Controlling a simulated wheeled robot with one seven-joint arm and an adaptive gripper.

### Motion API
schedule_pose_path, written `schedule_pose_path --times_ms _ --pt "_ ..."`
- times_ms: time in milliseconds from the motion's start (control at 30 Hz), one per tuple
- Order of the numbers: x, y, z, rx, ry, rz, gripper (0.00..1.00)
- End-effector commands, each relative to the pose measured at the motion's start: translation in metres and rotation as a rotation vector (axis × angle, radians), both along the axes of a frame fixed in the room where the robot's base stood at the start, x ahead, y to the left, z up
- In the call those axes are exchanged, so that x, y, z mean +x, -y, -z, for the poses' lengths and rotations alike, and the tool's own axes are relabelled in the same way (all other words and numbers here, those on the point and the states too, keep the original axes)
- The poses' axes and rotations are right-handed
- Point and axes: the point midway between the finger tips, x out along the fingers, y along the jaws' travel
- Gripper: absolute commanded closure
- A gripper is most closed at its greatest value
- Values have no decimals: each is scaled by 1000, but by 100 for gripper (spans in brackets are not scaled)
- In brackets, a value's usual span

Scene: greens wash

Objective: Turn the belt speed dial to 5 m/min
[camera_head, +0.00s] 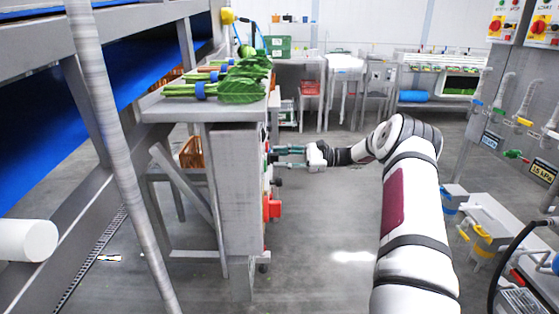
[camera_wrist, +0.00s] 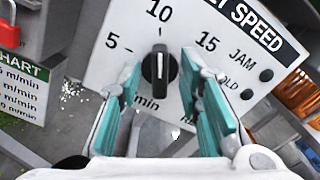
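The belt speed dial (camera_wrist: 160,68) is a round black knob on a white panel plate (camera_wrist: 108,62). Its white pointer line faces up, towards the printed 10; the 5 is to its left and the 15 to its right. My gripper (camera_wrist: 162,76) is open, with one teal finger on each side of the knob in the wrist view. I cannot tell whether either finger touches it. In the head view my gripper (camera_head: 288,153) reaches left to the face of the grey control box (camera_head: 237,185); the dial itself is hidden there.
A red padlock (camera_wrist: 8,33) and a chart (camera_wrist: 22,88) are left of the plate. Small dark buttons (camera_wrist: 266,75) and an orange part (camera_wrist: 300,98) are to its right. Leafy greens (camera_head: 243,85) lie on the bench above the box. Open floor (camera_head: 325,235) lies beside it.

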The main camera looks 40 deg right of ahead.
Motion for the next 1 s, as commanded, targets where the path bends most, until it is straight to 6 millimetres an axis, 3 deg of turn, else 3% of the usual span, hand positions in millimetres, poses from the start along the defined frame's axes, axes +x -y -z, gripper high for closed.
schedule_pose_path --times_ms 400,533,567,1000 --pt "4 -6 -1 0 0 1 68" --pt "4 -6 0 0 0 1 97" --pt "4 -6 0 0 0 1 100" --pt "4 -6 0 -27 37 2 100"
